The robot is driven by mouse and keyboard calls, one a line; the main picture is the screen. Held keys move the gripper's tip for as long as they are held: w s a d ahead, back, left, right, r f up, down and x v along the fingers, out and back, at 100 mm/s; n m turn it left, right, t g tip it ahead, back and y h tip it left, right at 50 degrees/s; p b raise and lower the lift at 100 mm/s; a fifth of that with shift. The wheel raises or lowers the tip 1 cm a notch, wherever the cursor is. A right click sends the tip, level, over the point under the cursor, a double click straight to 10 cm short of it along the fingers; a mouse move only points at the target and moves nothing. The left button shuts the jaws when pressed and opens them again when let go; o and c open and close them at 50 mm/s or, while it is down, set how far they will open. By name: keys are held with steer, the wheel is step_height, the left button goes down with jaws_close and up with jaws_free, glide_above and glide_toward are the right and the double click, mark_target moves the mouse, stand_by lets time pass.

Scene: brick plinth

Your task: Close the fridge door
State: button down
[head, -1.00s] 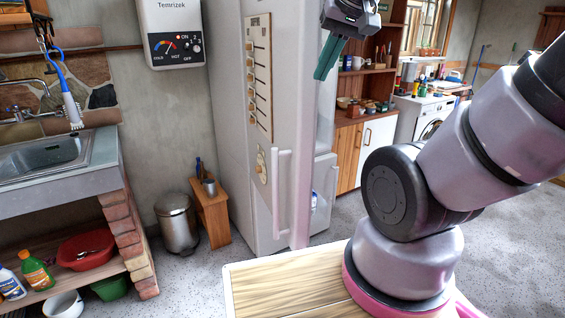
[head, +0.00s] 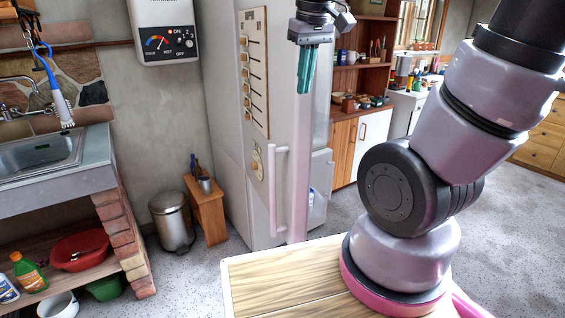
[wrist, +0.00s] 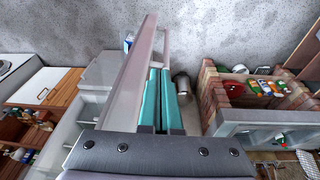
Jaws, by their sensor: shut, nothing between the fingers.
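The white fridge (head: 226,150) stands at the centre of the head view. Its door (head: 298,190) is open and seen nearly edge-on, its outer face with the handle (head: 277,190) turned left. In the wrist view the door (wrist: 128,88) runs up the middle with its handle (wrist: 166,48) on the right side; fridge shelves (wrist: 72,125) show to its left. My gripper (head: 305,92) points down by the upper part of the door edge. Its teal fingers are shut and empty. In the wrist view the fingertips (wrist: 160,70) lie just right of the door edge; contact cannot be told.
A wooden stool (head: 207,210) and a metal bin (head: 171,220) stand left of the fridge. A sink counter (head: 60,170) on brick is further left. A wooden cabinet (head: 343,150) stands behind the fridge at right. Floor is clear at right.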

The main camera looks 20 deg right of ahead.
steer(key=w+a+f+n+g+h, duration=0.3)
steer(key=w+a+f+n+h, duration=0.2)
steer(key=a+f+n, duration=0.3)
steer(key=n+t+h, duration=0.1)
steer(key=n+h, duration=0.3)
steer(key=n, duration=0.5)
glide_toward(270, 165)
steer(key=d+f, duration=0.2)
steer(key=s+d+f, duration=0.1)
steer(key=d+f, duration=0.1)
steer(key=s+d+f, duration=0.1)
steer(key=d, duration=0.1)
steer(key=shift+d+f, duration=0.2)
steer(key=shift+f, duration=0.2)
steer(key=shift+w+d+r, duration=0.1)
steer(key=shift+w+d, duration=0.05)
steer(key=shift+d, duration=0.8)
steer(key=shift+w+d+r, duration=0.1)
steer(key=shift+w+d, duration=0.05)
steer(key=shift+d, duration=0.75)
steer(key=shift+d+f, duration=0.1)
